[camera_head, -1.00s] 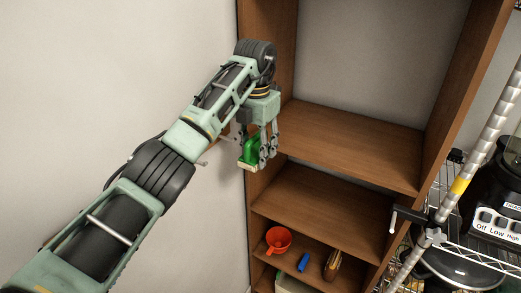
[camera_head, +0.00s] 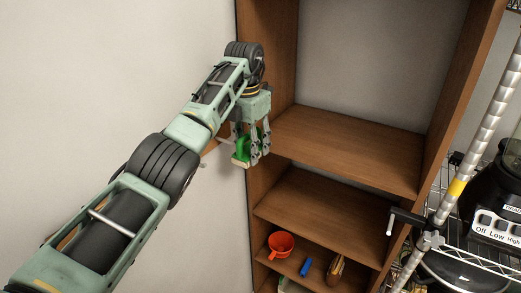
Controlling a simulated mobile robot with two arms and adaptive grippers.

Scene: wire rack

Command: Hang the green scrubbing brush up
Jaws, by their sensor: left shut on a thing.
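The green scrubbing brush (camera_head: 243,150) is held in my left gripper (camera_head: 249,150), near the left side panel of the wooden shelf unit. The gripper points down with its fingers around the green body. The brush's pale bottom (camera_head: 240,163) faces down and to the left. Part of the brush is hidden behind the fingers. A small light-coloured peg-like piece (camera_head: 204,165) shows just left of the brush, against the wall; I cannot tell clearly what it is. My right gripper does not show.
The wooden shelf unit (camera_head: 345,147) has bare upper shelves. A lower shelf holds an orange cup (camera_head: 281,244), a blue item (camera_head: 305,266) and a brown-handled item (camera_head: 335,269). A wire rack (camera_head: 470,262) with a black appliance (camera_head: 494,205) and a silver pole (camera_head: 477,148) stands at the right.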

